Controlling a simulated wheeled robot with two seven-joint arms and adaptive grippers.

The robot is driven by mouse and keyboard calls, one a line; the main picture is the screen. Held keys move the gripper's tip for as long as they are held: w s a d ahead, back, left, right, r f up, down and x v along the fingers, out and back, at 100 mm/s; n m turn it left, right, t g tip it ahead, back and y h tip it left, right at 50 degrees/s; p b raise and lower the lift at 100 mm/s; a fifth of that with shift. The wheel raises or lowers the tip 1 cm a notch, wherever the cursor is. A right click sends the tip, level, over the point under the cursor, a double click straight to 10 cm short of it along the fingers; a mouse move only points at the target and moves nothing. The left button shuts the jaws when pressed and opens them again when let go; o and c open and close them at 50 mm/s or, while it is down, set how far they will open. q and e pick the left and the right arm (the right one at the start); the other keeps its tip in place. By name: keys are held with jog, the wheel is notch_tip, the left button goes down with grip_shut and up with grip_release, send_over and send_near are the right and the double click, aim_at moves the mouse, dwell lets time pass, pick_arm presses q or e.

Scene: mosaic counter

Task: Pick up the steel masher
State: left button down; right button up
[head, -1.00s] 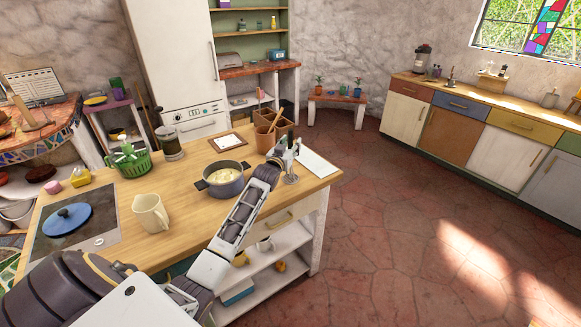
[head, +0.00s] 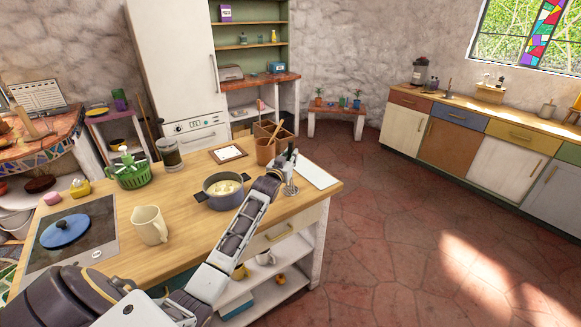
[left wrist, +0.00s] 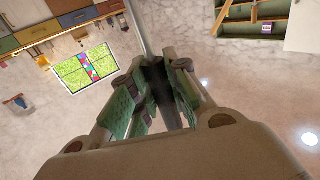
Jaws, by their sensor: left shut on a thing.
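The steel masher (head: 291,189) shows its wire head at the right end of the wooden island top, beside the pale board. Its shaft stands roughly upright. My left gripper (head: 287,158) is shut around the masher's dark handle above that head. In the left wrist view the dark handle sits between the green-padded fingers of my left gripper (left wrist: 158,80), and the steel shaft (left wrist: 138,22) runs out from it. I cannot tell whether the masher's head touches the counter. My right gripper is not in view.
A grey pot (head: 223,191) stands left of the gripper. A brown utensil holder (head: 265,151) is just behind it, and a pale board (head: 316,170) lies to the right. A cream jug (head: 150,225) and a hob (head: 72,240) are farther left.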

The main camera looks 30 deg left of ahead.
pick_arm(q)
jog(key=shift+r+b, duration=0.45)
jog(key=shift+r, duration=4.7)
